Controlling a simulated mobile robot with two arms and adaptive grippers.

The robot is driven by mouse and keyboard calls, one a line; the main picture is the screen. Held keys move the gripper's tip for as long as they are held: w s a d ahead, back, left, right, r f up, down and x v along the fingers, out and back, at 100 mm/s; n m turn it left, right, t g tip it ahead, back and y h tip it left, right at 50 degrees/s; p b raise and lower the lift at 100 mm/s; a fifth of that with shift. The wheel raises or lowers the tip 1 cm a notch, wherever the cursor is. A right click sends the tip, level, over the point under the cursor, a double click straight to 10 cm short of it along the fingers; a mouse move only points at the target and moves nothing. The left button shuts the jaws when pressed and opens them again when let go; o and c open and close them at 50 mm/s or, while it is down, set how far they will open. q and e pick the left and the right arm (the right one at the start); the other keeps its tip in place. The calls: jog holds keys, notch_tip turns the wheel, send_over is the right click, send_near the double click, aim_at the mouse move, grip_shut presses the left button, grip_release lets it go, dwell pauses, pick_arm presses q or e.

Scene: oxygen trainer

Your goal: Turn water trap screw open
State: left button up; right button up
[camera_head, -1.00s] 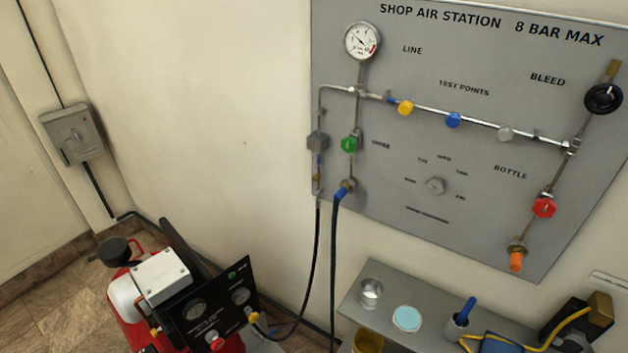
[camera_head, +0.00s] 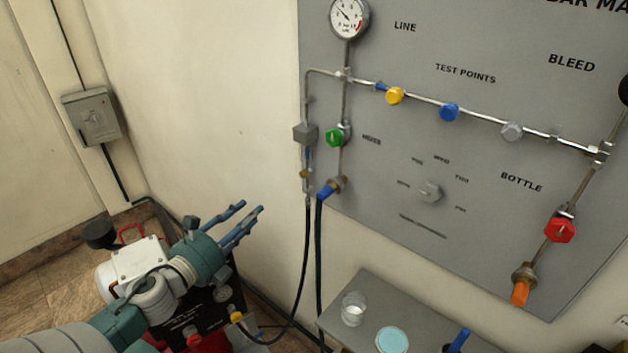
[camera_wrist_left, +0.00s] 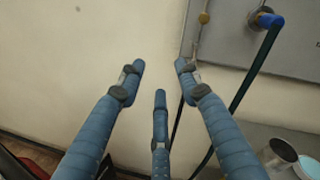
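A grey block (camera_head: 305,134) sits on the left pipe of the panel, with a narrow bluish part below it and a small brass knob (camera_head: 305,174) under that; this looks like the water trap and its screw. A brass knob on the pipe also shows at the top of the left wrist view (camera_wrist_left: 204,18). My left gripper (camera_head: 250,210) is left of and below the knob, apart from it. Its three blue fingers (camera_wrist_left: 159,75) are spread with nothing between them, pointing toward the wall. My right gripper is not in view.
A green knob (camera_head: 336,137) and a blue hose fitting (camera_head: 328,190) are close right of the trap. Dark hoses (camera_head: 306,245) hang below.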

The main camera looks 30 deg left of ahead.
aim_at(301, 176)
pick_arm(q)
jog(key=w+d+r+m+h, duration=0.1)
jog(key=d+r+m+h, duration=0.35)
jog(key=r+m, duration=0.2)
jog(key=shift+t+y, duration=0.3)
jog(key=shift+y, duration=0.15)
jog(key=w+p, duration=0.1)
jog(key=w, duration=0.2)
jog(key=w+d, duration=0.1)
jog(key=w, duration=0.2)
jog(key=w+d+p, duration=0.1)
jog(key=w, duration=0.2)
jog(key=shift+w+f+p, duration=0.15)
jog(key=shift+p, duration=0.2)
jog(key=shift+w+f, duration=0.15)
jog(key=shift+w, duration=0.5)
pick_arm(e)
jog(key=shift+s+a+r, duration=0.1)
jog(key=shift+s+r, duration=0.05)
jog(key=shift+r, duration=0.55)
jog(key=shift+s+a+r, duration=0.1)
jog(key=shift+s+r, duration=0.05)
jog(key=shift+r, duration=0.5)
pick_arm(q)
jog(key=shift+d, duration=0.1)
jog(key=shift+c, duration=0.3)
grip_shut()
